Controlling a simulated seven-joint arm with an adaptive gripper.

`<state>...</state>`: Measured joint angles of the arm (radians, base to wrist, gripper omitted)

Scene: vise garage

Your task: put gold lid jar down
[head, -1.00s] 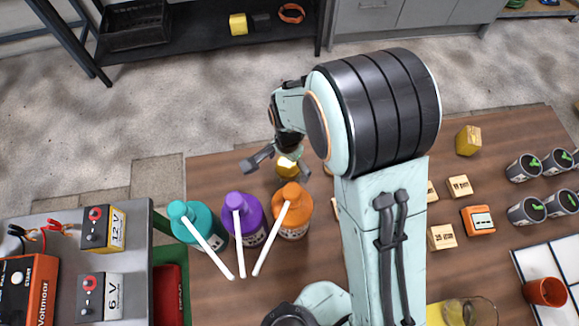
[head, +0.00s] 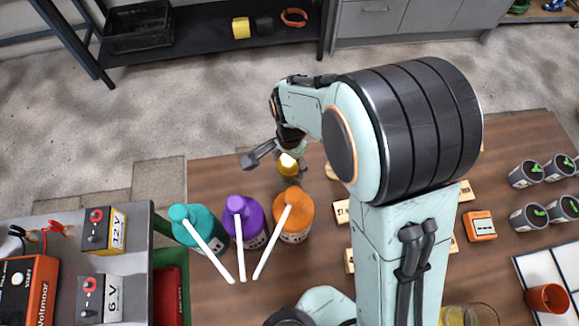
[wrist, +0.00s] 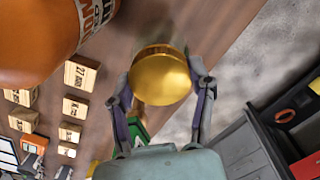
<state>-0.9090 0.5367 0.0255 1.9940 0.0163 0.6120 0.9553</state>
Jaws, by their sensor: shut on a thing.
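The gold lid jar (wrist: 160,78) is between my gripper's fingers in the wrist view, its round gold lid facing the camera. In the head view the gold lid (head: 288,165) shows just behind the orange bottle. My gripper (wrist: 160,90) is shut on the jar, one finger at each side of it. In the head view my gripper (head: 278,160) is partly hidden by my own arm. The jar's body is mostly hidden under the lid, and I cannot tell whether its base touches the wooden table (head: 235,180).
The orange bottle (head: 294,215), purple bottle (head: 243,215) and teal bottle (head: 195,222) stand in front of the jar. Wooden blocks (wrist: 74,106), an orange meter (head: 479,226) and several plant cups (head: 527,172) lie to the right. The table's far edge is close behind.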

